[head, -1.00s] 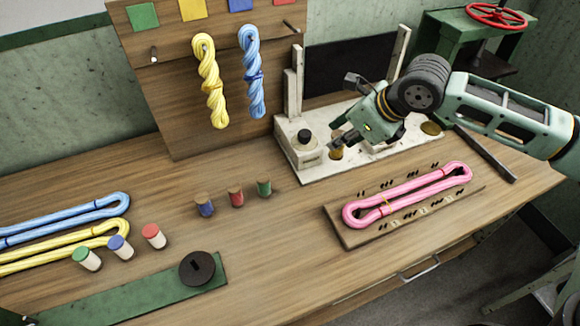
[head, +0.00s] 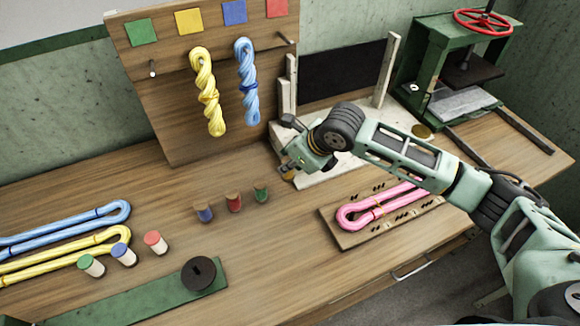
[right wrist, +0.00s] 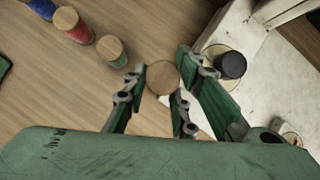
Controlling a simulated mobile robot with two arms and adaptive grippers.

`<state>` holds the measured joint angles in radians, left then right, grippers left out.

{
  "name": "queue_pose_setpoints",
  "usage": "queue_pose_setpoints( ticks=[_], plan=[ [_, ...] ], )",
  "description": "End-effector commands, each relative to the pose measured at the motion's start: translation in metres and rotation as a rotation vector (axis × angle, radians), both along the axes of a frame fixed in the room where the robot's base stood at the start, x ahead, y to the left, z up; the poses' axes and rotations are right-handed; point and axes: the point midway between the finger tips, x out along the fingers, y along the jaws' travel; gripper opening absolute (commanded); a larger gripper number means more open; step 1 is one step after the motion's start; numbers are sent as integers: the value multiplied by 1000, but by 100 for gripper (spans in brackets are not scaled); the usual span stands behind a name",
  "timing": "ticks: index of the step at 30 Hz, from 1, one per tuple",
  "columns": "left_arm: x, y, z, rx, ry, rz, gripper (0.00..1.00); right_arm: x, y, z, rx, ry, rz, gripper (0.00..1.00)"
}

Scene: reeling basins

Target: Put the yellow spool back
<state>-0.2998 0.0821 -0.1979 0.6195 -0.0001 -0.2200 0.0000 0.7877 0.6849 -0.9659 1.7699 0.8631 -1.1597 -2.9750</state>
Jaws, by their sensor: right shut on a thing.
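The yellow spool (head: 288,175) shows only in part below my right gripper (head: 290,167) in the head view, at the right end of a row of spools. In the right wrist view its round wooden top (right wrist: 163,78) sits between the fingers of the right gripper (right wrist: 160,80), which is shut on it. I cannot tell whether its base touches the table. The green spool (head: 260,194), red spool (head: 233,202) and blue spool (head: 204,213) stand to its left. My left gripper is not in view.
The white stand (head: 350,166) is just right of the gripper; its black knob (right wrist: 230,65) shows in the wrist view. A board (head: 335,229) with a pink skein (head: 360,214) lies to the front right. Yellow and blue skeins hang behind. Bare tabletop lies in front of the spools.

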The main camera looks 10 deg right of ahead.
Motion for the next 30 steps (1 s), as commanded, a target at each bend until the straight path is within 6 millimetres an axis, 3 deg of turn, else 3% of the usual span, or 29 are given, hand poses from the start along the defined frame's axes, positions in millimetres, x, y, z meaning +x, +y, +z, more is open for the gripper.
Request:
queue_pose_setpoints(
  ticks=[6, 28, 29, 30],
  plan=[
    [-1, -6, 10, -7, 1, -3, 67, -1, 0, -27, 1, 1, 1, 0],
    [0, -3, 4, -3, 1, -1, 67, 0, 0, -40, 0, -1, 1, 0],
    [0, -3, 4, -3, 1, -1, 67, 0, 0, -40, 0, -1, 1, 26],
    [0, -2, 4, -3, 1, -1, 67, 0, 0, -40, 0, -1, 1, 30]
  ],
)
